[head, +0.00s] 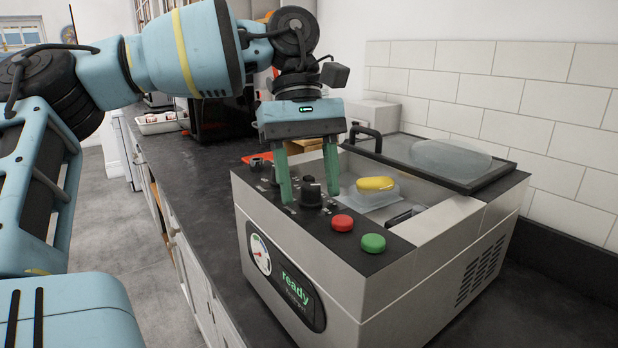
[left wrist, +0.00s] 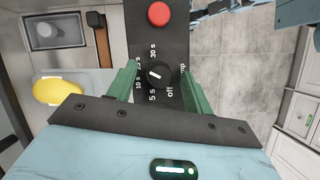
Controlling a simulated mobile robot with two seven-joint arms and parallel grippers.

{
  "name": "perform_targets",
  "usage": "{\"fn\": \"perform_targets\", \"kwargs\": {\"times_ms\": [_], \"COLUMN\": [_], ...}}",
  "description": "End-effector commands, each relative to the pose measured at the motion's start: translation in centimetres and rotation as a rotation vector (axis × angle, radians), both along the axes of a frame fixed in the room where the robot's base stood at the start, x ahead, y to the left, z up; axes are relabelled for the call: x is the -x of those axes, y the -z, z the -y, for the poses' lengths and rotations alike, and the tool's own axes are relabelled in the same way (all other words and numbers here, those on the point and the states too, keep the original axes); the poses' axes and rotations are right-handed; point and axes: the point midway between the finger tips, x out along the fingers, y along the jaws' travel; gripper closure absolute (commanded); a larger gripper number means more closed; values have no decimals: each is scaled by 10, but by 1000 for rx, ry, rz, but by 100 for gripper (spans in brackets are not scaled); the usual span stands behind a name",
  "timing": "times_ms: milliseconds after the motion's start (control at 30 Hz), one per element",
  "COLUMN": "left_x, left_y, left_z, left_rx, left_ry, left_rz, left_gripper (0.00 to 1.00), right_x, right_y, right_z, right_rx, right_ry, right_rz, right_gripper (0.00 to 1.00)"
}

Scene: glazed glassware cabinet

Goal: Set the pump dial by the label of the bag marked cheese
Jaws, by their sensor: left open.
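The pump dial (head: 311,195) is a black knob on the dark top panel of a steel vacuum machine (head: 400,285). In the left wrist view the dial (left wrist: 159,74) has a white pointer line among marks including "5 s", "10 s", "30 s" and "off"; I cannot tell exactly which mark it points at. My left gripper (head: 309,199) is open, its green fingers pointing down on either side of the dial without visibly gripping it. A clear bag (head: 366,199) with a yellow item (head: 376,184) lies in the machine's chamber. No bag label is readable. My right gripper is out of view.
A red button (head: 343,223) and a green button (head: 373,243) sit beside the dial. The front display (head: 297,288) reads "ready", next to a gauge (head: 260,254). The glass lid (head: 440,160) is at the back. The dark counter (head: 210,200) is clear left of the machine.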

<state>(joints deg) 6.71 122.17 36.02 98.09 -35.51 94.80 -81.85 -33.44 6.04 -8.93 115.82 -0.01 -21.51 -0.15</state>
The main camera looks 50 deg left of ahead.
Motion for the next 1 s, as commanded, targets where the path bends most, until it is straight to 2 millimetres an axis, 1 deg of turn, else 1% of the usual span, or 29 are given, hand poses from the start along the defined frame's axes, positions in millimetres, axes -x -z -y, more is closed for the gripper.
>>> {"fn": "perform_targets", "kwargs": {"times_ms": [133,233,500,700,800,1000], "left_x": [-1,-2,-7,-10,-10,-10], "left_y": [-3,-10,-48,-67,-71,-72], "left_z": [-1,-3,-18,-26,-27,-28], "left_rx": [1,0,0,-1,-1,0], "left_ry": [-1,-2,-2,-1,0,1], "left_rz": [3,3,3,1,1,0], "left_gripper": [49,49,49,49,49,49], "right_x": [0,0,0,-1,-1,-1], "right_y": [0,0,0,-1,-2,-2], "right_z": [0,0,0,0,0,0], "right_rx": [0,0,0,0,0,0], "right_ry": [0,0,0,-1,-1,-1], "right_rz": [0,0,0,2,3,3], "right_gripper": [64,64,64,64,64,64]}}
